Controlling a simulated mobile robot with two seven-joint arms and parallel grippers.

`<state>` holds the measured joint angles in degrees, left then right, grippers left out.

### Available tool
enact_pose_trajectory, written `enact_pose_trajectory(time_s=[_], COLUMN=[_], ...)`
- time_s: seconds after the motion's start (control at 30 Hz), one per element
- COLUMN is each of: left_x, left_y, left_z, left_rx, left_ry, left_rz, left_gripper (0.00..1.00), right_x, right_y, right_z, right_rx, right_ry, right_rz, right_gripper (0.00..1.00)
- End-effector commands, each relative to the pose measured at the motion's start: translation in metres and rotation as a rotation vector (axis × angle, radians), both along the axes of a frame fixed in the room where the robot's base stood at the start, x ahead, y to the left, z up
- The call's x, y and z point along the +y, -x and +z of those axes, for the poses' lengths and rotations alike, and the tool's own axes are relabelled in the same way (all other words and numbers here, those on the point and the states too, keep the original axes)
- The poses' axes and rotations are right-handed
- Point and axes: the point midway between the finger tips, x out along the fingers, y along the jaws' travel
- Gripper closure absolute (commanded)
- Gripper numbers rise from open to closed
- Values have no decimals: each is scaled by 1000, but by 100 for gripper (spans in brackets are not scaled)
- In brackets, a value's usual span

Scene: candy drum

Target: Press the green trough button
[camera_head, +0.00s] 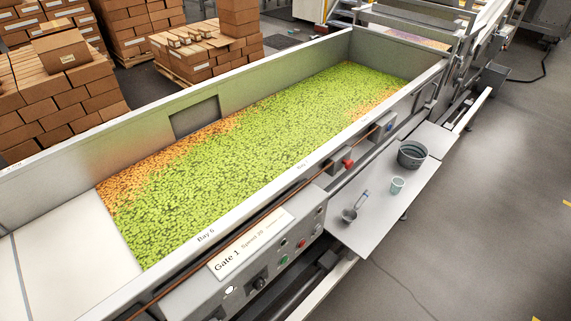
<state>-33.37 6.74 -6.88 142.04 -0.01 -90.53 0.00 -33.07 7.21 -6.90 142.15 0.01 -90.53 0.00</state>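A small green button (284,260) sits on the grey control panel (205,296) on the near outer side of the long metal trough (190,248). A small red button (301,244) is up and to its right on the same panel. A larger red knob (348,163) on a grey box is farther along the trough wall. The trough holds many green and orange candies (250,140). Neither of my grippers is in view, so their state cannot be seen.
A white side table (385,215) beside the trough holds a dark bucket (411,154), a small light cup (397,185) and a scoop (350,214). Stacked brown boxes (60,95) stand behind the trough. The grey floor (490,220) at the right is mostly clear.

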Motion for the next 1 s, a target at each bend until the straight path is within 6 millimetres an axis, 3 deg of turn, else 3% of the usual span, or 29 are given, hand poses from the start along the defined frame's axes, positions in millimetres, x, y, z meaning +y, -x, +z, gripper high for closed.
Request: enact_pose_trajectory(time_s=[0.03, 0.3, 1.0], left_x=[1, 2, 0], left_y=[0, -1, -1], left_z=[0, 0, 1], left_rx=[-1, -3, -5], left_ry=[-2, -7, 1], left_rz=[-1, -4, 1], left_gripper=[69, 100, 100], right_x=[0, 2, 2], right_y=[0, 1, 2], right_z=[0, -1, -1], right_rx=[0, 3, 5], right_ry=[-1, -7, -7], right_rz=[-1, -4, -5], right_gripper=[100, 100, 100])
